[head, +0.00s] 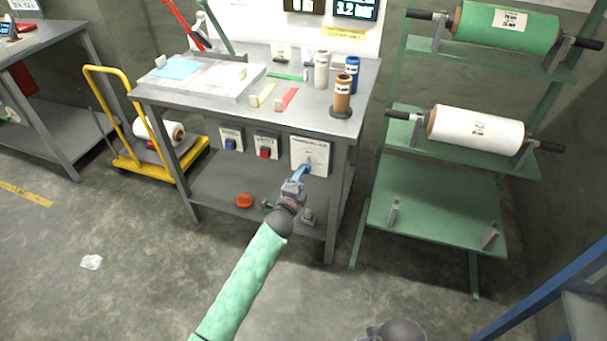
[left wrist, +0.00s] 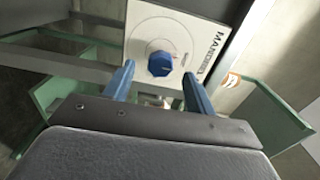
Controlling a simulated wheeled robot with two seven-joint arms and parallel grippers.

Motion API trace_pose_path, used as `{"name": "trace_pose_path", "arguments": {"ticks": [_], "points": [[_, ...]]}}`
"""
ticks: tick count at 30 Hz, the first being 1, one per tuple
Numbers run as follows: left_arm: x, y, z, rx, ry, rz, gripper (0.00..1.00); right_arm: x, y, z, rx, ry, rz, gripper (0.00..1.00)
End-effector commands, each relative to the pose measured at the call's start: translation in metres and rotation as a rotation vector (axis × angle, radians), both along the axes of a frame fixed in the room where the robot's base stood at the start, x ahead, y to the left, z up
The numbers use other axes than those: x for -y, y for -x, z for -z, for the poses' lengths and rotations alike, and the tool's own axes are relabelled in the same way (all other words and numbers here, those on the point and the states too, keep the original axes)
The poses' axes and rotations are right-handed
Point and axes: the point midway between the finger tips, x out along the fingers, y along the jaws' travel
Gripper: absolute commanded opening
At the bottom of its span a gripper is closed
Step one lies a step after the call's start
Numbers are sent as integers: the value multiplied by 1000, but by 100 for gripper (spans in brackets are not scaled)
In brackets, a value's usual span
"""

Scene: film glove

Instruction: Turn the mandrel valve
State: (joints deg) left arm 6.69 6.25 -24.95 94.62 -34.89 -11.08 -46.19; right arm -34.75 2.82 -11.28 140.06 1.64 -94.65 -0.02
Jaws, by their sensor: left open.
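The mandrel valve is a blue knob (left wrist: 159,63) on a white plate (left wrist: 188,28) marked with the word MANDREL in the left wrist view. In the head view the white plate (head: 310,153) hangs under the front right of the grey table, with the knob partly hidden by my gripper. My left gripper (left wrist: 158,82) is open, its two blue fingers reaching toward the plate on either side of the knob. I cannot tell whether they touch it. In the head view the left gripper (head: 299,176) is right in front of the plate. My right gripper is not clearly in view.
Two similar plates, with a blue knob (head: 230,144) and a red knob (head: 265,153), sit to the left. The grey table (head: 205,115) holds rolls and strips. An orange object (head: 244,200) lies on its lower shelf. A green rack (head: 435,215) stands right.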

Motion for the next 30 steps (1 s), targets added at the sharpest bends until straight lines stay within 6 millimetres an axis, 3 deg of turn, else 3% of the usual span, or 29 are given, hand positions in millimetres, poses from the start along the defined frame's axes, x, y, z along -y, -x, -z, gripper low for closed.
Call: {"name": "trace_pose_path", "arguments": {"ticks": [3, 9, 30], "points": [[-5, 14, 1, 1, -1, 1, 55, -5, -2, 5, 11, -10, -7, 36], [-8, 24, 0, 1, 0, 0, 55, -10, -4, 7, 24, -19, -16, 36], [-13, 23, 6, -55, 73, -31, 55, -10, -3, 7, 18, -22, -8, 36]]}}
